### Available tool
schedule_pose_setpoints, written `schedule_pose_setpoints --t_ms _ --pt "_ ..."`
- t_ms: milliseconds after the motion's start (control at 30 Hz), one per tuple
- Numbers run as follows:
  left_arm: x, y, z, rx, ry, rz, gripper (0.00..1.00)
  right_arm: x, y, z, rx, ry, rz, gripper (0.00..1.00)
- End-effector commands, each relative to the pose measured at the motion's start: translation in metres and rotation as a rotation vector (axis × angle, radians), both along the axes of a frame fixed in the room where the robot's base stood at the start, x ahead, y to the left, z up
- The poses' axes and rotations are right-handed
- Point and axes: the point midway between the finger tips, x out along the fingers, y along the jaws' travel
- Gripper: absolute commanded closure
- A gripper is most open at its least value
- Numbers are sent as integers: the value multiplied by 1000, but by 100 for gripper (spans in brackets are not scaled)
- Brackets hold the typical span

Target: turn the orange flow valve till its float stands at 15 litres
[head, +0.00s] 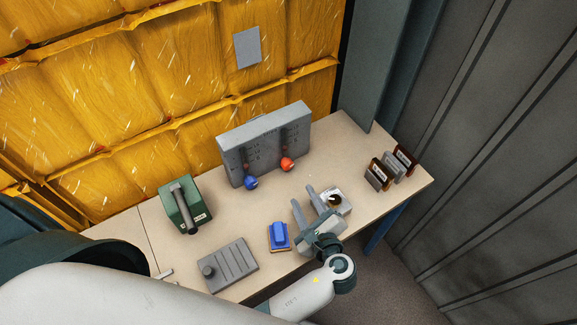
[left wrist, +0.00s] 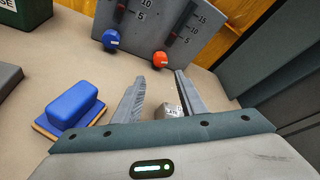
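The orange flow valve (head: 287,164) is a round knob low on the front of the grey gauge panel (head: 265,135), right of a blue valve (head: 251,183). In the left wrist view the orange valve (left wrist: 160,59) shows between my fingertips but beyond them. Above it a slot scale reads 5, 10 and 15; a dark red mark, perhaps the float (left wrist: 172,38), sits low, near or below the 5. My left gripper (head: 304,199) is open and empty, in front of the panel, apart from the valve. My right gripper is not in view.
A silver box with a dark round opening (head: 336,199) stands close beside my left gripper.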

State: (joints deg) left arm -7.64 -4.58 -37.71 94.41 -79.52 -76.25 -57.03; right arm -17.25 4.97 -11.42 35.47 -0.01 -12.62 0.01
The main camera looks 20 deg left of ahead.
Motion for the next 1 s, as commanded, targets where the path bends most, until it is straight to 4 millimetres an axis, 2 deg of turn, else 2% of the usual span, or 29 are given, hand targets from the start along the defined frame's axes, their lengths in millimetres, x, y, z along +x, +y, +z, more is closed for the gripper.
schedule_pose_setpoints --t_ms 300,733,1000 --pt "40 32 -12 4 0 0 62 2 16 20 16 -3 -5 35" --pt "96 76 -36 4 1 2 62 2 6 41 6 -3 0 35" --pt "113 90 -46 1 1 1 62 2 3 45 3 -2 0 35"
